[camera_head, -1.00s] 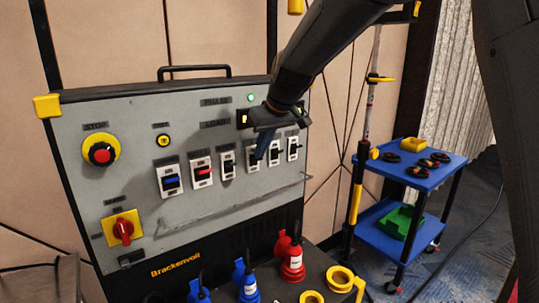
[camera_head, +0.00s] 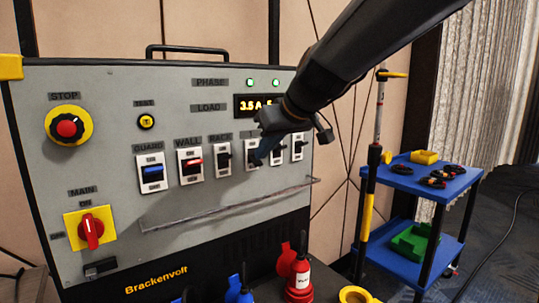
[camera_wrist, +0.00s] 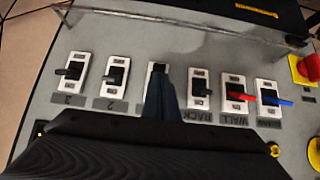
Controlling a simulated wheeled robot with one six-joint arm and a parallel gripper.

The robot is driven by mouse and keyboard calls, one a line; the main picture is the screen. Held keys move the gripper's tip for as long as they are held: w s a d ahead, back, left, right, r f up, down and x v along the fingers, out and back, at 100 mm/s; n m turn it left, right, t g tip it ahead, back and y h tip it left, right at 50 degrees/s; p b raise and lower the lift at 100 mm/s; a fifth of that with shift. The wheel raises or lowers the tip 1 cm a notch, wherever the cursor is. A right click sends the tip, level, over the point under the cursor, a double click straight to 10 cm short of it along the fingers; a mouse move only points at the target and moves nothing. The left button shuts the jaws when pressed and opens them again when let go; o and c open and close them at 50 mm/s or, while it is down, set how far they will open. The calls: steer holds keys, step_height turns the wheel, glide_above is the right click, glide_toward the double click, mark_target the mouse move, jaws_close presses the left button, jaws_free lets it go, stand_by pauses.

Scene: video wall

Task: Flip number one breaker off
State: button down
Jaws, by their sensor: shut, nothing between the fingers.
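The number one breaker (camera_head: 252,146) is on the grey panel, just right of the RACK breaker (camera_head: 221,158). My gripper (camera_head: 262,155) is shut and empty, its blue-grey fingertips in front of this breaker. In the wrist view, the fingers (camera_wrist: 160,97) cover most of the number one breaker (camera_wrist: 157,67); only its upper end in the picture shows. Its lever and its number label are hidden, so I cannot tell its position or whether the fingers touch it. Breakers 2 (camera_wrist: 115,73) and 3 (camera_wrist: 74,70) stand beside it with black levers.
The WALL breaker (camera_head: 190,164) has a red lever and the GUARD breaker (camera_head: 151,173) a blue one. A thin rail (camera_head: 230,206) runs below the breakers. A red STOP button (camera_head: 67,128) and red MAIN switch (camera_head: 91,231) are at left. A blue cart (camera_head: 412,174) stands right.

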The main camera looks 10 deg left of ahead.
steer(key=shift+w+r, duration=0.1)
steer(key=shift+w+a+r+p, duration=0.3)
steer(key=shift+w+a+p, duration=0.05)
steer(key=shift+w+a, duration=0.1)
steer(key=s+d+r+b, duration=0.2)
steer(key=s+d+r, duration=0.1)
steer(key=s+d, duration=0.3)
steer(key=shift+s+d, duration=0.3)
steer(key=shift+d, duration=0.25)
